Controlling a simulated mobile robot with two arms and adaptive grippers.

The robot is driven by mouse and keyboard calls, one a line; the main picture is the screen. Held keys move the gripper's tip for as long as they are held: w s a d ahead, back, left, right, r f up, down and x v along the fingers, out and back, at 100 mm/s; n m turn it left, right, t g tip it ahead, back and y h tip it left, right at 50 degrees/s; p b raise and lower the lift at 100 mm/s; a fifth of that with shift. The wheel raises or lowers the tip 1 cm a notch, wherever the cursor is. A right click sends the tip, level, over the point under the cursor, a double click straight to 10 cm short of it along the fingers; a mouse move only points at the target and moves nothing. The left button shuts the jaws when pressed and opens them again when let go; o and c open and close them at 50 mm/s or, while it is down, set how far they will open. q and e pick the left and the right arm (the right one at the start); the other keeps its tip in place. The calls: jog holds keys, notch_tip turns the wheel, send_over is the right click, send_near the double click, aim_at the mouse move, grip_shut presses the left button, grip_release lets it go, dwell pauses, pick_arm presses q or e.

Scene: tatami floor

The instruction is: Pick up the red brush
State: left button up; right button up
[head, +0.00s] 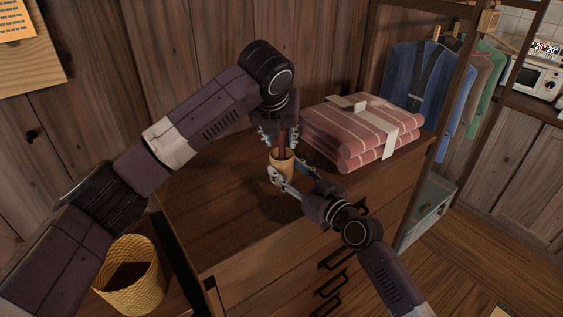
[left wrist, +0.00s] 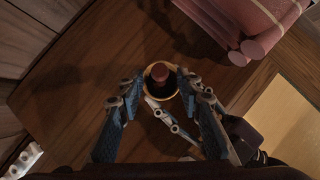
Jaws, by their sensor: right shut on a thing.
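The red brush (head: 281,140) stands upright in a small yellow-tan cup (head: 283,163) on the wooden dresser top; only its dark red handle shows. In the left wrist view the brush's round red end (left wrist: 159,72) sits inside the cup's rim (left wrist: 174,95). My left gripper (head: 279,146) points down from above, its fingers apart on either side of the handle, with gaps showing in the left wrist view. My right gripper (head: 283,179) is shut on the cup from the front right. The brush's lower part is hidden in the cup.
Folded pink striped cloths (head: 352,137) tied with a pale band lie right of the cup, close to it. A yellow woven basket (head: 131,284) stands lower left. A wooden wall is behind. The dresser top (head: 215,190) left of the cup is bare.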

pick_arm(q)
jog(key=shift+w+f, duration=0.35)
jog(key=shift+f, duration=0.15)
grip_shut()
jog(key=shift+r, duration=0.1)
notch_tip(320, 180, up, 10)
jog(key=shift+f, duration=0.1)
dwell(0.4)
pick_arm(e)
jog(key=o, duration=1.2)
jog(key=shift+o, duration=0.2)
